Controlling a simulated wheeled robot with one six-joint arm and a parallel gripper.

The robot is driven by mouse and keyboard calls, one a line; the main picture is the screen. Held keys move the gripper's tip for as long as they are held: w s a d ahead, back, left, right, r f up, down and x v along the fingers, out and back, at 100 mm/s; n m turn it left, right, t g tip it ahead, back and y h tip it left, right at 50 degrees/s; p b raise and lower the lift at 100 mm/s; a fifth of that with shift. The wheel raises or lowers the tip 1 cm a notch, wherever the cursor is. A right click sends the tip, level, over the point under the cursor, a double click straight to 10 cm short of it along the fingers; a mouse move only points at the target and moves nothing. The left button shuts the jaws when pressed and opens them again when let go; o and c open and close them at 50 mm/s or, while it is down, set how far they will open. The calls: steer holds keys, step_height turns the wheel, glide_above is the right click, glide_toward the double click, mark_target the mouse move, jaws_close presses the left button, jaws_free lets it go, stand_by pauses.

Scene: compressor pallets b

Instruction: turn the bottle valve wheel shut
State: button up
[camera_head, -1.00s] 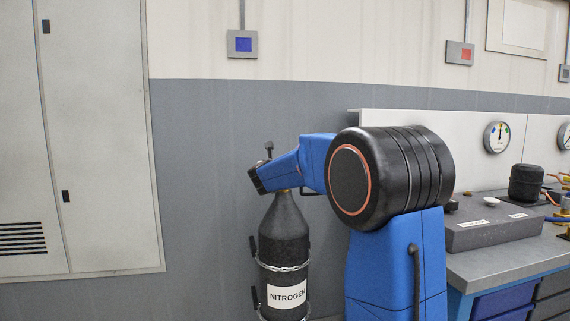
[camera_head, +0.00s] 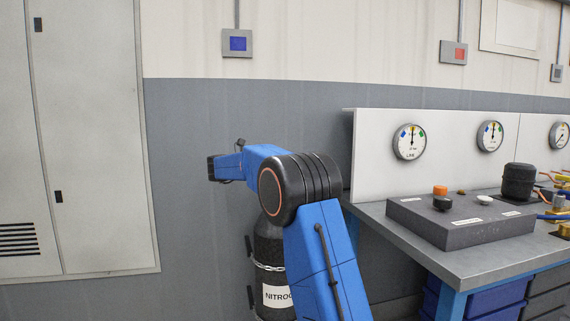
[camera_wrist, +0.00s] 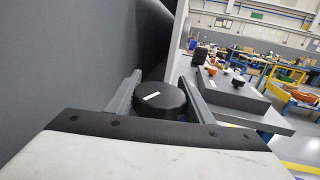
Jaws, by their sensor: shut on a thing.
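The dark nitrogen bottle (camera_head: 270,252) stands against the grey wall with a chain around it. Its white label is partly covered by my blue arm, and its top and valve are hidden behind the arm. In the wrist view the round black valve wheel (camera_wrist: 158,101) with a short white mark sits between my two grey fingers. My gripper (camera_wrist: 160,80) is shut on the wheel, one finger on each side. The fingers cannot be made out in the head view.
A workbench (camera_head: 455,246) with a grey block (camera_head: 462,222), small knobs and gauges (camera_head: 409,142) on a white panel stands right of my arm. A tall grey cabinet (camera_head: 90,140) is at the left. Bare wall lies between cabinet and bottle.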

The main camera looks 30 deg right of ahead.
steer(key=shift+s+a+m+g+y, duration=0.15)
steer(key=shift+m+g+y, duration=0.1)
steer(key=shift+m+g, duration=0.55)
steer(key=shift+s+d+m+g+y, duration=0.15)
steer(key=shift+m+g, duration=0.25)
steer(key=shift+g, duration=0.65)
steer(key=shift+s+a+m+g+y, duration=0.1)
steer(key=shift+s+m+g+y, duration=0.15)
steer(key=shift+m+g, duration=0.55)
steer(key=shift+g, duration=0.25)
steer(key=o, duration=1)
steer(key=shift+o, duration=0.2)
